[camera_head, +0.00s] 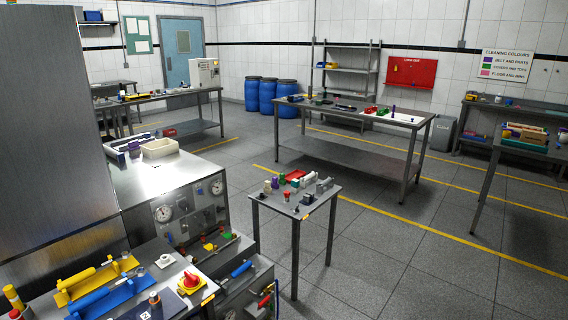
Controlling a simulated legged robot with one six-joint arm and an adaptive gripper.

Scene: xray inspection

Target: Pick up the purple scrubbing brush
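I cannot make out a purple scrubbing brush for certain. A small purple item (275,182) stands among other small things on the small steel table (292,207) in the middle; its shape is too small to tell. Another small purple item (393,109) is on the long steel table (350,118) behind it. My gripper is not in view.
A steel machine with gauges (163,213) and a counter with yellow (90,279) and blue (100,298) handled tools fill the near left. Blue barrels (268,96) stand at the back. The tiled floor right of the small table is clear.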

